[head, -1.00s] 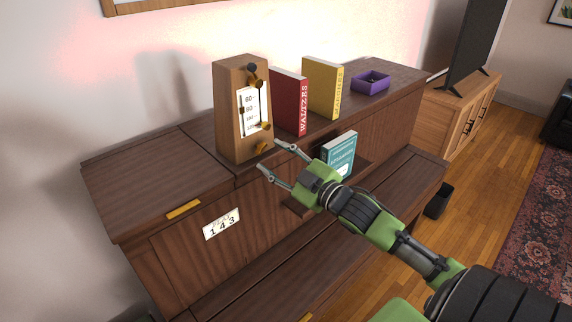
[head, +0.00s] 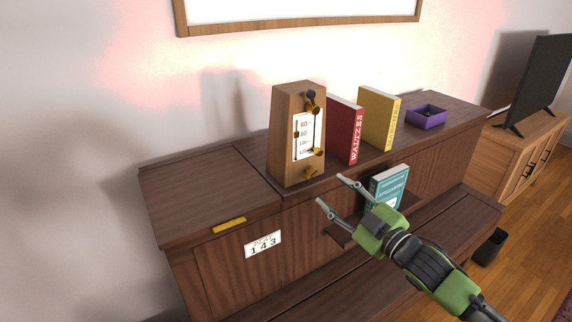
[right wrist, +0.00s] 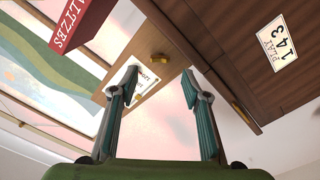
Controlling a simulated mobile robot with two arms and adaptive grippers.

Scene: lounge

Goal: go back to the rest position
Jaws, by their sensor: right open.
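My right gripper (head: 331,191) is open and empty in the head view, in front of the wooden piano-like cabinet (head: 205,195), just below and right of the wooden metronome (head: 283,140). The metronome stands upright on the cabinet top, with a white scale and brass knobs. In the right wrist view, my right gripper (right wrist: 155,92) shows two spread fingers with nothing between them; the metronome (right wrist: 160,62) lies beyond them. My left gripper is not in view.
A red book (head: 343,128), a yellow book (head: 378,118) and a purple tray (head: 426,117) stand on the cabinet top. A teal book (head: 389,187) rests on the ledge behind my right gripper. A "143" card (head: 263,244) is on the front. A black bin (head: 489,247) stands on the floor.

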